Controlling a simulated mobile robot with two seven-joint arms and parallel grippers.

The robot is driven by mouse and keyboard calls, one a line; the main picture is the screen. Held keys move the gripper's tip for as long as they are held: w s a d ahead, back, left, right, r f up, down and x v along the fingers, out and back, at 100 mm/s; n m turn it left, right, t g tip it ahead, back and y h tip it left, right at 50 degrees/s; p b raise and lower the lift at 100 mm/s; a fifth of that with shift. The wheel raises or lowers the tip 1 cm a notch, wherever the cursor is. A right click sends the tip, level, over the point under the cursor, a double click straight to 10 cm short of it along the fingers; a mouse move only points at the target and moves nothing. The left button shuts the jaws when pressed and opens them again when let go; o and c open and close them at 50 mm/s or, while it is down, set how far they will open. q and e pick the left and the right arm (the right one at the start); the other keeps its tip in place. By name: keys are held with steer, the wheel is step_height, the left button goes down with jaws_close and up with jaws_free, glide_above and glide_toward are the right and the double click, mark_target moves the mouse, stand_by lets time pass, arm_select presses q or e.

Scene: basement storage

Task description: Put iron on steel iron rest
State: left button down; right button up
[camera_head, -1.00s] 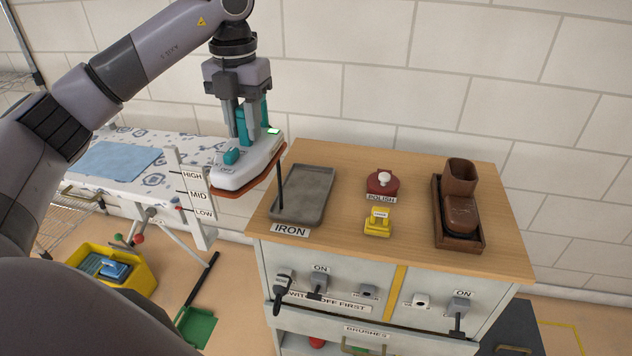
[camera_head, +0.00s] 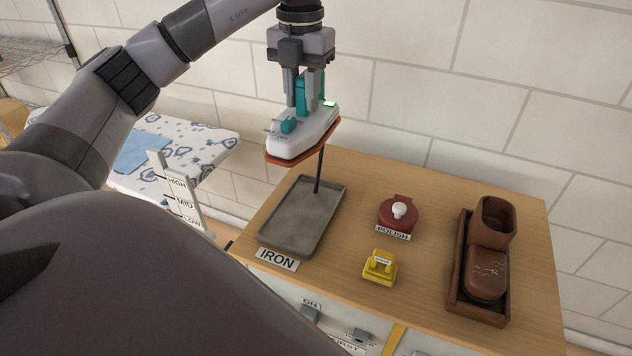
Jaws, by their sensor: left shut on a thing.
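The iron (camera_head: 305,137), white and teal with an orange-brown soleplate edge, hangs in my left gripper (camera_head: 303,100), which is shut on its teal handle. It is in the air above the far part of the steel iron rest (camera_head: 292,232), apart from it. The rest is a grey rectangular tray on the wooden cabinet top, with an "IRON" label (camera_head: 277,259) at its near edge. A dark cord hangs from the iron down toward the tray; where its lower end goes is unclear. The tray looks empty. My right gripper is not in view.
On the same top stand a red polish tin (camera_head: 396,214), a yellow block (camera_head: 379,268) and a brown boot in a tray (camera_head: 487,262). An ironing board (camera_head: 180,150) with a height scale (camera_head: 183,200) stands at left. A tiled wall is behind.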

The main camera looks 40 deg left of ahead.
mark_target(305, 134)
arm_select(q)
steer(key=shift+w, duration=0.15)
step_height(305, 134, down, 8)
steer(key=b, duration=0.4)
steer(key=shift+f, duration=0.2)
steer(key=shift+f+b, duration=0.65)
steer(key=shift+f, duration=5)
steer(key=shift+f, duration=0.1)
steer(key=c, duration=0.9)
jaws_free()
steer(key=shift+f, duration=0.1)
